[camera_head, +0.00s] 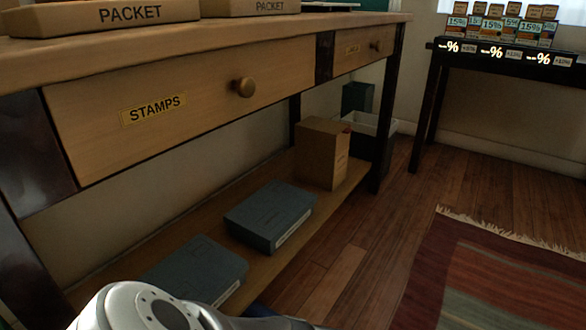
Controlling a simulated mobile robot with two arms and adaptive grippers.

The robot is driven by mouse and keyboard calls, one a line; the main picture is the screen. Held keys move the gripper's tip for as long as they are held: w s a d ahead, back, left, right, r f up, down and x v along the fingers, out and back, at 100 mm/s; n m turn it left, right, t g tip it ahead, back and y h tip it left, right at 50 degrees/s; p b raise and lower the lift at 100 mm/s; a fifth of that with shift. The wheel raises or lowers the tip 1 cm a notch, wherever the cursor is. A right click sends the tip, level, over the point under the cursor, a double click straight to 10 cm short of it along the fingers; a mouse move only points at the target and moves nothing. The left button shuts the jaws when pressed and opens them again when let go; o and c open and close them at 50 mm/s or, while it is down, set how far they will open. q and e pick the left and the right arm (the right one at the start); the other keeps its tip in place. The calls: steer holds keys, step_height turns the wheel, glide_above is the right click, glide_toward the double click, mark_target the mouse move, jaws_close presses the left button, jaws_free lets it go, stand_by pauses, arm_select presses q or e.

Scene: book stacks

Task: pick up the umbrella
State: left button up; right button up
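I see no umbrella that I can make out in the head view. A white and grey rounded link of one of my arms shows at the bottom edge, left of centre, in front of the low shelf. Neither of my grippers is in view, so I cannot see whether they are open or hold anything. A small dark blue patch at the bottom edge beside my arm is too cut off to identify.
A wooden table (215,40) with a "STAMPS" drawer (190,100) fills the left. Its low shelf (215,245) bears blue-grey boxes (272,213) and a cardboard box (322,153). A dark bin (384,125) stands behind. A dark side table (432,95) and striped rug (500,275) are right.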

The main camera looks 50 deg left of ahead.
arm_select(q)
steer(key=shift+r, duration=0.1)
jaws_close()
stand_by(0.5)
